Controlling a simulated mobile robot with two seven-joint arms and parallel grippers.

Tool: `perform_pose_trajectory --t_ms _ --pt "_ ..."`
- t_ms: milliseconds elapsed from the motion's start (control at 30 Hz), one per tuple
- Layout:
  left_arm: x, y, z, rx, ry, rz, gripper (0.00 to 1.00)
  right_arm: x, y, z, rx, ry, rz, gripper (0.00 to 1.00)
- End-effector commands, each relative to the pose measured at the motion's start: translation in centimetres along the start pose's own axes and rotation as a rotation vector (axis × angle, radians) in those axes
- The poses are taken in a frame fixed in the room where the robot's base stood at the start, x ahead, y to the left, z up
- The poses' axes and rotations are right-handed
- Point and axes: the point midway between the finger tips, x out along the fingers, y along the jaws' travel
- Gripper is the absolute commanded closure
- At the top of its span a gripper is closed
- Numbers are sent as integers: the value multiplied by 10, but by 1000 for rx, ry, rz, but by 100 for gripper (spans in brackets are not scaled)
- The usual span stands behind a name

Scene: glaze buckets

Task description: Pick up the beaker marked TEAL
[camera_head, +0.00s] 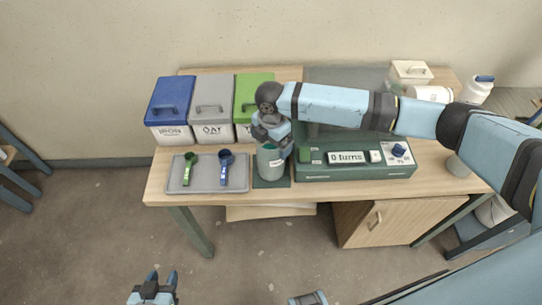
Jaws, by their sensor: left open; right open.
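A grey beaker (270,168) with a teal rim or contents stands upright on a dark green mat (271,183) near the table's front edge. No marking on it can be read from here. My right gripper (273,142) points down at the top of the beaker, its arm coming across from the right. Its open fingers are at the rim; I cannot tell whether they touch it. My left gripper (153,286) is open and empty, low in front of the table and far from the beaker.
A grey tray (207,186) holds a green scoop (189,168) and a blue scoop (225,166), left of the beaker. Bins with blue (170,98), grey (211,95) and green (248,92) lids stand behind. A green machine (340,172) reading "0 turns" is close on the right.

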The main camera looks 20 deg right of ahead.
Motion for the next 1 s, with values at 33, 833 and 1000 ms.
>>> perform_pose_trajectory --t_ms 33,833,1000 --pt "0 0 0 0 0 0 57 0 0 0 0 0 0 0" --pt "0 0 0 0 -1 0 57 -3 1 0 0 0 2 76" --pt "0 0 1 0 -1 0 57 -9 1 0 0 0 3 76"
